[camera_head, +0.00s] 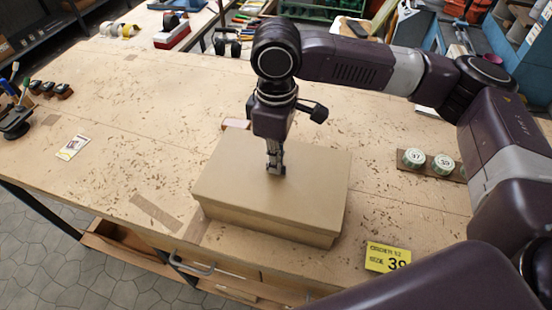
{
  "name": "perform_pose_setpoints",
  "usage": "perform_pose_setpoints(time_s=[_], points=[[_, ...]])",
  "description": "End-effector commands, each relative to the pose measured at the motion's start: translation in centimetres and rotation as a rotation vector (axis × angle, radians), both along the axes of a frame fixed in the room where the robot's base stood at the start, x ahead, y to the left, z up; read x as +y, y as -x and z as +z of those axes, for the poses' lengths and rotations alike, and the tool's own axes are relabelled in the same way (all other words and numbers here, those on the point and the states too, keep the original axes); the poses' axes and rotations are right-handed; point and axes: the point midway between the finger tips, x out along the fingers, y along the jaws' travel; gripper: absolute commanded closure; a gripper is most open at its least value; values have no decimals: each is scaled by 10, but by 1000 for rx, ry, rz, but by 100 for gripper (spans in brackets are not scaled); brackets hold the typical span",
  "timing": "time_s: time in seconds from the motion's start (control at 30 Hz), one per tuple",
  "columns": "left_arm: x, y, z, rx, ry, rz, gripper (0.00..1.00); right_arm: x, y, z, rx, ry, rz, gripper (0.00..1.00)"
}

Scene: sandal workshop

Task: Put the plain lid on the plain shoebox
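The plain tan shoebox (265,229) stands on the workbench in the middle of the head view. The plain lid (232,175) lies flat over its top and covers the opening. A strip of the box wall shows below the lid's front edge. My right gripper (275,170) points straight down over the middle of the lid. Its fingers look closed together with nothing between them, and the tips are at or just above the lid's top; I cannot tell if they touch. My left gripper is not in view.
A yellow size card (388,258) lies right of the box's front corner. Two round tins (428,161) sit on a strip to the right. A small brown block (236,124) is behind the box. A white card (74,147) lies left; the bench between is clear.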

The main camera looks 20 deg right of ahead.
Motion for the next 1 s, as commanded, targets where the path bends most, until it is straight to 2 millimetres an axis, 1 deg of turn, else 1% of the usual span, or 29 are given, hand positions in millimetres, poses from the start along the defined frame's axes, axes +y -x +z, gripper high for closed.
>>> perform_pose_setpoints(time_s=[0.53,0.8,0.83,1.0], points=[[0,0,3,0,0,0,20,0,0,-13,1,0,0,100],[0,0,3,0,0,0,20,0,0,-13,0,0,0,100],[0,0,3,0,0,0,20,0,0,-13,0,0,0,92],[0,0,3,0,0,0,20,0,0,-13,0,0,0,74]])
